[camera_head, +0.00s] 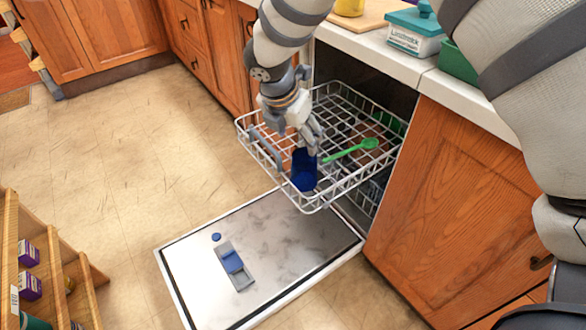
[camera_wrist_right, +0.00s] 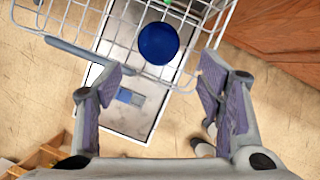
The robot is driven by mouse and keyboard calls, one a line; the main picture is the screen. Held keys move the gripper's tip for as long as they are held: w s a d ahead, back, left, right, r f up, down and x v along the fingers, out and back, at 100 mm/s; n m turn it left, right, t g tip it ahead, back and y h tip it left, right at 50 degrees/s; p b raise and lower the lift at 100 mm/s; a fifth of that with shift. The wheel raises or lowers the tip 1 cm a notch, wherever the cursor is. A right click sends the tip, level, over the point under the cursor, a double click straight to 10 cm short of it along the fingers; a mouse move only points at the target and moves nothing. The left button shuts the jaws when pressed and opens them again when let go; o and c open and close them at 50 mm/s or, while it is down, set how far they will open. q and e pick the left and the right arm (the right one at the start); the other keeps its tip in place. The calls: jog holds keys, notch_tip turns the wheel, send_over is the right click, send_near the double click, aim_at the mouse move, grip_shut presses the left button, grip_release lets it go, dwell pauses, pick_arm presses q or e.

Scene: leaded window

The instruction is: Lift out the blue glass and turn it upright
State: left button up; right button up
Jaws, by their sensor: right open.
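The blue glass (camera_head: 304,170) stands in the front part of the pulled-out upper dishwasher rack (camera_head: 325,198). In the right wrist view the glass (camera_wrist_right: 158,43) shows as a round, closed blue end, so it seems to be upside down. My right gripper (camera_head: 312,136) is just above and behind the glass in the head view. In the wrist view its fingers (camera_wrist_right: 161,88) are wide apart and empty, with the glass beyond the tips, roughly centred between them. My left gripper is not in view.
A green spoon (camera_head: 350,151) lies in the rack beside the glass. The open dishwasher door (camera_head: 290,235) is below. Wooden cabinets (camera_head: 450,190) stand close on the right. A counter with a teal-lidded box (camera_head: 415,30) is above.

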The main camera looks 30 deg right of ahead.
aim_at(304, 156)
jog(key=b+x, duration=0.1)
jog(key=x, duration=1)
jog(key=shift+w+d+f, duration=0.15)
jog(key=shift+w+f, duration=0.05)
jog(key=shift+f, duration=0.15)
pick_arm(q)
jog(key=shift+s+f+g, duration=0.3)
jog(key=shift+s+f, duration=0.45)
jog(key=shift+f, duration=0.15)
pick_arm(e)
jog(key=c, duration=1.1)
